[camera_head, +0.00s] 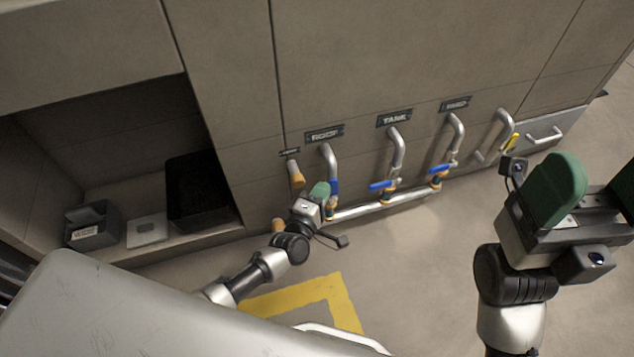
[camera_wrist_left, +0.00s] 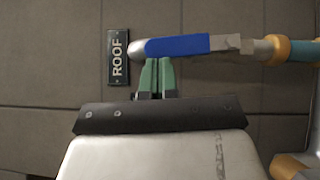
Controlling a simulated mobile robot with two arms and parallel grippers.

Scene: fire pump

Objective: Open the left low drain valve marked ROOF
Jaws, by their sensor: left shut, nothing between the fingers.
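The ROOF drain valve is the leftmost of the low valves. Its blue lever (camera_head: 333,187) lies in line with its pipe and is partly hidden by my left gripper; it also shows large in the left wrist view (camera_wrist_left: 188,45). The ROOF label (camera_head: 324,133) is on the panel above, and is sideways in the left wrist view (camera_wrist_left: 118,57). My left gripper (camera_head: 321,189) is shut and empty, its green fingertips (camera_wrist_left: 157,66) right at the lever's lower edge in the wrist view; I cannot tell whether they touch. My right gripper (camera_head: 597,190) is open, away at the right.
The TANK valve (camera_head: 382,185) and a third valve (camera_head: 441,169) stand to the right, their blue levers across their pipes. A silver manifold pipe (camera_head: 385,204) runs low along the panel. An open compartment (camera_head: 150,205) is at the left. Floor before the panel is clear.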

